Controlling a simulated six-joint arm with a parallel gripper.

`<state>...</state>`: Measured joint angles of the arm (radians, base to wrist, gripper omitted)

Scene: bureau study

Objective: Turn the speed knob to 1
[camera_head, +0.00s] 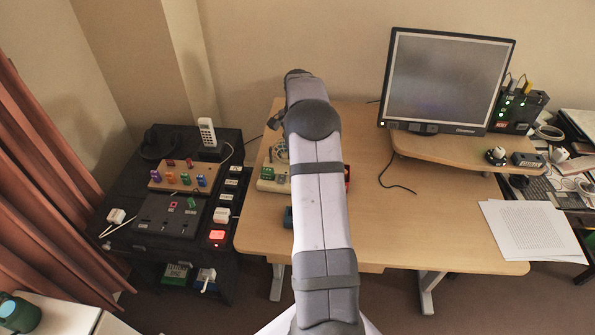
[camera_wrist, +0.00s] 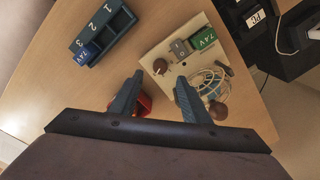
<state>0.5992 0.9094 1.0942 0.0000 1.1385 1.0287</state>
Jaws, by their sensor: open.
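A cream board (camera_wrist: 178,76) lies on the desk in the wrist view. It carries a small brown knob (camera_wrist: 160,66), a grey switch (camera_wrist: 180,48), a green block (camera_wrist: 208,54) and a round white wire cage (camera_wrist: 204,92). A larger round brown knob (camera_wrist: 218,110) shows beside my right finger; no speed marks are readable. My gripper (camera_wrist: 158,77) is open and empty, its fingers apart over the board's near edge. In the head view the board (camera_head: 266,185) is partly hidden behind my arm, and my gripper is hidden too.
A dark blue rack (camera_wrist: 112,32) marked with numbers holds one blue block on the desk. A red object (camera_wrist: 145,103) is partly hidden by my left finger. A monitor (camera_head: 447,80) and papers (camera_head: 533,233) are at right; a black cabinet (camera_head: 150,235) is at left.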

